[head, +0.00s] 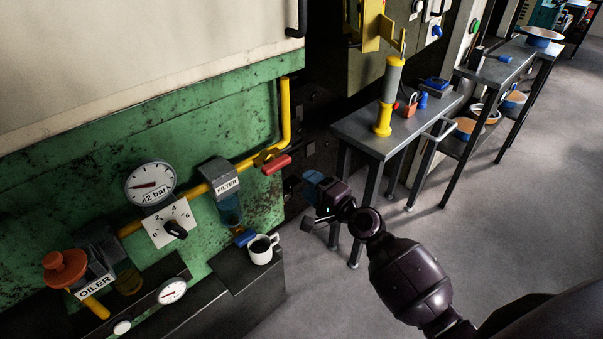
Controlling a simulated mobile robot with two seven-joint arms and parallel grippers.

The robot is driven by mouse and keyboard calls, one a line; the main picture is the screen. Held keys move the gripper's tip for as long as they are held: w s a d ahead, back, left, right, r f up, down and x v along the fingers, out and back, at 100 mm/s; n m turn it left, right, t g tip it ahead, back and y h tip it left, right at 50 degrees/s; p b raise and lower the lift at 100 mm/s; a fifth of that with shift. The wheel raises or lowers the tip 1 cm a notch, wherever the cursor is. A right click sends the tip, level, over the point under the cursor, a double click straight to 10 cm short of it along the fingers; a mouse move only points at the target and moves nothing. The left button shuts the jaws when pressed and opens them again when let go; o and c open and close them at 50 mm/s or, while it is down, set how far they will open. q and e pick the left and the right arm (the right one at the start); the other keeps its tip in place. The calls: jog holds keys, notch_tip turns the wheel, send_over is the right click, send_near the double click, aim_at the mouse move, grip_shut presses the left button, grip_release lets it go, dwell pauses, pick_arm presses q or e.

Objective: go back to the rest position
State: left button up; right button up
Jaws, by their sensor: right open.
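My right gripper (310,203) is near the middle of the head view, at the end of my dark arm that comes in from the lower right. Its jaws are open and point left. I see nothing held between them. The gripper appears in front of the near grey table's legs, right of the red valve handle (276,165) and apart from it in the picture. My left gripper is not in view.
A green machine panel (230,130) with yellow pipe, gauges and an oiler (92,270) fills the left. A white mug (262,249) stands on a dark ledge. Grey tables (360,136) with a yellow-grey cylinder (387,97) and pans stand right. The grey floor is clear.

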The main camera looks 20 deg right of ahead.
jog(key=s+f+n+g+h, duration=0.2)
jog(key=s+f+n, duration=0.3)
jog(key=s, duration=0.4)
jog(key=s+d+f+n+g+h, duration=0.1)
jog(key=s+f+n+g+h, duration=0.1)
jog(key=s+f+n, duration=0.3)
jog(key=s+d+f+n+g+h, duration=0.1)
jog(key=s+f+n, duration=0.4)
jog(key=s, duration=0.8)
jog(key=shift+s+d+f+g+h, duration=0.3)
jog(key=shift+f+g+h, duration=0.25)
jog(key=shift+h, duration=0.15)
dwell(0.4)
